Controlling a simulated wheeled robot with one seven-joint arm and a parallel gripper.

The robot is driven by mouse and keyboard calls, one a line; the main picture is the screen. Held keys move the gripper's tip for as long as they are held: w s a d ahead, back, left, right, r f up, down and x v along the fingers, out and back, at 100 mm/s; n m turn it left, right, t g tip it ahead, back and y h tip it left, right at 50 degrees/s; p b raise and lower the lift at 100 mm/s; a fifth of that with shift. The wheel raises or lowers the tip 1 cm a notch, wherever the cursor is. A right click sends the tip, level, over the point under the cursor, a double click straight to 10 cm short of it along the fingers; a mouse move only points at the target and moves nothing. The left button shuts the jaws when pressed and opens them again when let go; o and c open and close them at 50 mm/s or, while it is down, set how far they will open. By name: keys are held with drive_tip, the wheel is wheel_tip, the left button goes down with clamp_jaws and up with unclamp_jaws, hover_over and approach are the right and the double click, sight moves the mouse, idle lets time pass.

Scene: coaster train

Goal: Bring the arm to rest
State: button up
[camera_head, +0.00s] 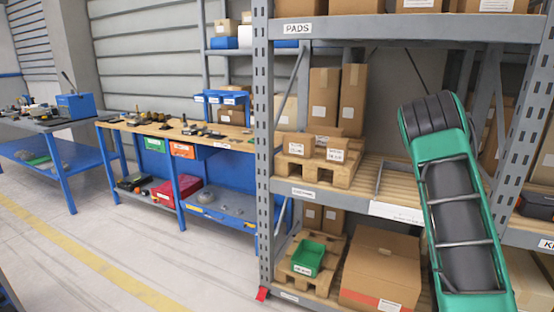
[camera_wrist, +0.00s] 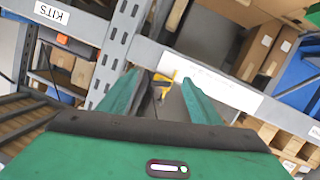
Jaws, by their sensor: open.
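My gripper (camera_wrist: 164,84) shows in the wrist view as two green fingers with dark inner pads. They stand apart, and nothing is held between them. Beyond the gap is a yellow object (camera_wrist: 164,82), too small to name. In the head view my green and black arm rises at the right in front of the rack. My gripper cannot be made out there.
A grey rack labelled PADS (camera_head: 297,28) stands close, holding boxes, pallets and a green bin (camera_head: 308,258). A blue workbench (camera_head: 228,190) with tools stands at its left, and another blue table (camera_head: 48,158) farther left. The floor (camera_head: 110,250) at lower left is clear.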

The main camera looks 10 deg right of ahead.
drive_tip(key=s+a+r+g+y, duration=0.3)
drive_tip(key=s+a+r+g, duration=0.1)
drive_tip(key=s+a, duration=0.4)
drive_tip(key=s+a+r+m+g+y, duration=0.1)
drive_tip(key=s+a+r+g+y, duration=0.2)
drive_tip(key=s+a, duration=0.6)
drive_tip(key=s+a+r+g+y, duration=0.4)
drive_tip(key=s+a, duration=0.5)
drive_tip(key=s, duration=0.3)
drive_tip(key=shift+r+g, duration=0.3)
drive_tip(key=shift+w+f, duration=0.25)
drive_tip(key=shift+w, duration=0.4)
